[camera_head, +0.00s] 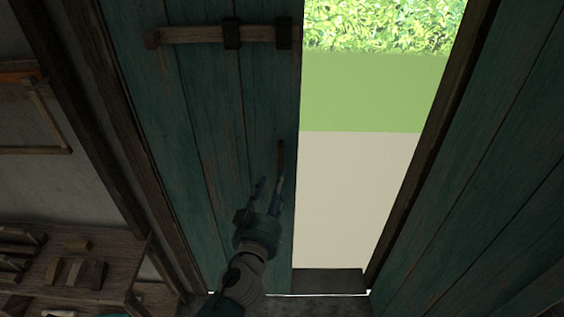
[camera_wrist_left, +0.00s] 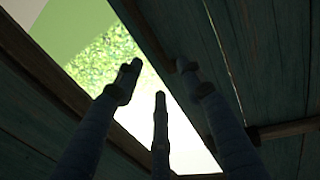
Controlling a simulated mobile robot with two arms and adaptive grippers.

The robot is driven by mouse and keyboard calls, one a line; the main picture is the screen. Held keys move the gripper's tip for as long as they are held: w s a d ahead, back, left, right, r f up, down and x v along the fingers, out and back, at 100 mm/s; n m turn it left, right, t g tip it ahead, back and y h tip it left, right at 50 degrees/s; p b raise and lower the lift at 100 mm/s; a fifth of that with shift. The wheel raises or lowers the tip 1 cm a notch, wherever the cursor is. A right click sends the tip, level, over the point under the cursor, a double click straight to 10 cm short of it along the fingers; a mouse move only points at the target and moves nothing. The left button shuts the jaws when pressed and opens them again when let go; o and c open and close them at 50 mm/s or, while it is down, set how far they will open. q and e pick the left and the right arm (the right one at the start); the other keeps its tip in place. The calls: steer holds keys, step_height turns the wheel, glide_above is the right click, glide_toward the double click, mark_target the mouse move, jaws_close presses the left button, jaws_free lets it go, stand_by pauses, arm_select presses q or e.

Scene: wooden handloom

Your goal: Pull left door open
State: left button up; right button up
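The left door (camera_head: 215,130) is a teal plank panel with a wooden bar across its upper part. A gap lies between its right edge and the right door (camera_head: 480,170). A small brown upright handle (camera_head: 281,155) sits near the left door's right edge. My left gripper (camera_head: 269,185) is just below this handle, fingers spread and pointing up along the door. In the left wrist view the fingers (camera_wrist_left: 158,75) are apart with nothing between them; one tip is close to the door, and whether it touches the handle cannot be told. My right gripper is not in view.
The wooden bar (camera_head: 218,34) runs through dark brackets. The doorway shows pale ground (camera_head: 350,200), grass and a hedge, with no obstacle there. A wooden shelf (camera_head: 75,265) with small blocks stands at the lower left, beside the door frame (camera_head: 120,150).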

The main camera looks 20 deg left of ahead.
mark_target(282, 164)
arm_select(q)
steer(key=w, duration=0.3)
steer(key=w+p, duration=0.1)
steer(key=w, duration=0.2)
steer(key=w+p, duration=0.1)
steer(key=w, duration=0.2)
steer(key=shift+w+a, duration=0.2)
steer(key=shift+a, duration=0.15)
steer(key=shift+w, duration=0.25)
steer(key=shift+c, duration=1)
jaws_close()
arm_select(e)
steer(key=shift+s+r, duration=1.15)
